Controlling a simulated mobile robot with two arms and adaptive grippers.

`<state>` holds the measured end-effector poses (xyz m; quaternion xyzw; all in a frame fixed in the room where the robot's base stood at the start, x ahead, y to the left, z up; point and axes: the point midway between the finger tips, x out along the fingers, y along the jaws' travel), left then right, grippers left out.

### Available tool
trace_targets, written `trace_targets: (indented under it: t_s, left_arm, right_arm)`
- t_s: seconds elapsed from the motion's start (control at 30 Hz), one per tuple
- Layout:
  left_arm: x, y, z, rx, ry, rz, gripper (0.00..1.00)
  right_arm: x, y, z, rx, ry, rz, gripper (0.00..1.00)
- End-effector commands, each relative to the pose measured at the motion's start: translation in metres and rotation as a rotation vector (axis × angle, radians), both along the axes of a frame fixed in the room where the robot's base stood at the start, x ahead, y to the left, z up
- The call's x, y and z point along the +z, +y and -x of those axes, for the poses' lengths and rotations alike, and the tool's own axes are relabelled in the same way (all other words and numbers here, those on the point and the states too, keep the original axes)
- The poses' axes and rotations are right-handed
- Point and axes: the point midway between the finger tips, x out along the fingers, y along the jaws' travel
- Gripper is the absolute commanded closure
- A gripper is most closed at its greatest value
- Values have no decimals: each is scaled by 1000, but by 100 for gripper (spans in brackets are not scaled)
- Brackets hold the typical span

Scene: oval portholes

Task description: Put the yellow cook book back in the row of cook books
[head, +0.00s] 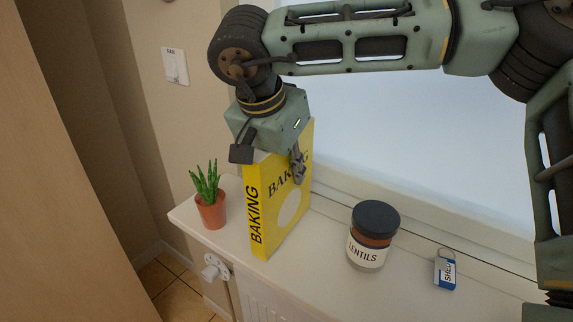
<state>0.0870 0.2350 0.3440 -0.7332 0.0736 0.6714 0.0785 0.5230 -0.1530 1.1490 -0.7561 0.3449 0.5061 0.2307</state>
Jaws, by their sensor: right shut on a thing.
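The yellow book (285,212), with "BAKING" on its spine and cover, stands upright on the white shelf (310,285). My right gripper (297,168) comes down from above and is shut on the book's upper part, with one finger across the cover. The other finger is hidden behind the book. I cannot tell whether the book's bottom edge rests on the shelf or is slightly above it. No row of cook books is in view. My left gripper is not in view.
A potted succulent (211,212) stands left of the book, near the shelf's left end. A lentils jar (370,248) and a blue-and-white key tag (445,273) are to the right. A radiator valve (213,269) sticks out below the shelf.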

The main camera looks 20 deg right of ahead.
Motion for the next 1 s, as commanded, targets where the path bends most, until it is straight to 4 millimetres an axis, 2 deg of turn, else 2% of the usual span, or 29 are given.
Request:
trace_targets:
  t_s: [0.4,0.43,0.6,1.0]
  left_arm:
    - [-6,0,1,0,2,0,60]
    - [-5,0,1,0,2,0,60]
    - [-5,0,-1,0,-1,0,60]
    - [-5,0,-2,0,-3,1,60]
  right_arm:
    - [-7,0,0,-1,-3,-1,100]
    - [-7,0,0,-1,0,0,73]
    - [-7,0,0,-1,0,0,58]
    - [-5,0,0,0,-1,2,57]
